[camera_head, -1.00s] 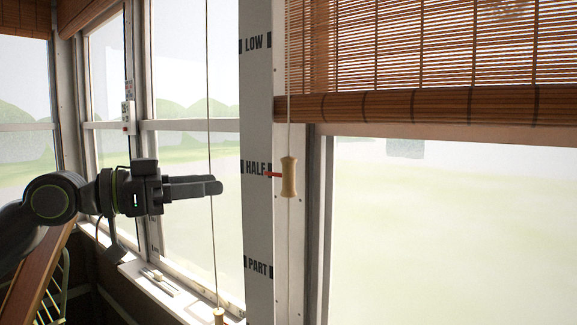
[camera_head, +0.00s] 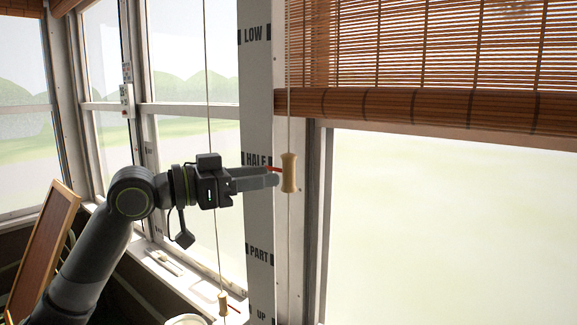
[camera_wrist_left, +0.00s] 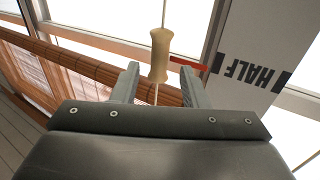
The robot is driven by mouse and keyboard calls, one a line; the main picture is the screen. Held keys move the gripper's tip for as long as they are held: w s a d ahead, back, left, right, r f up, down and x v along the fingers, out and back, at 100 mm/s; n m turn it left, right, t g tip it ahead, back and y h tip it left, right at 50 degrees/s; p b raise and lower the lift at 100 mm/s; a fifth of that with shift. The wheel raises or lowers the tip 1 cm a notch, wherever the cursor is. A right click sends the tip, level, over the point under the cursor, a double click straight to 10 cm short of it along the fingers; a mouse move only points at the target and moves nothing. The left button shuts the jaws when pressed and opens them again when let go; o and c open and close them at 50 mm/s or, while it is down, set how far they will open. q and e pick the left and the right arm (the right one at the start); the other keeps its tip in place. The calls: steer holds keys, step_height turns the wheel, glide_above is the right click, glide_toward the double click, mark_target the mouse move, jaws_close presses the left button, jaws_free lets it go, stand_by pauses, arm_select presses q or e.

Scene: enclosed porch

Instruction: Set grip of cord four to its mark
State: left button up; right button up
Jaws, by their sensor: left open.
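A pale wooden grip (camera_head: 289,172) hangs on a cord in front of the white post, level with the HALF mark (camera_head: 257,160). A red pointer (camera_head: 274,168) sticks out from the grip's left side toward that mark. My left gripper (camera_head: 277,176) is open, with its fingertips at the grip's left side. In the left wrist view the grip (camera_wrist_left: 160,54) shows between and just beyond the two fingers (camera_wrist_left: 158,82), and the HALF label (camera_wrist_left: 248,73) is to the right. My right gripper is not in view. I cannot tell the cord's number.
The marked strip (camera_head: 259,205) also carries LOW, PART and UP labels. A second grip (camera_head: 223,304) with a red pointer hangs lower left on its own cord. A bamboo blind (camera_head: 420,106) hangs at the upper right. A wooden board (camera_head: 42,250) leans at the left.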

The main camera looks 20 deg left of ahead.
mark_target(289, 184)
arm_select(q)
steer(key=shift+p+x, duration=0.95)
steer(key=shift+x, duration=2.1)
jaws_close()
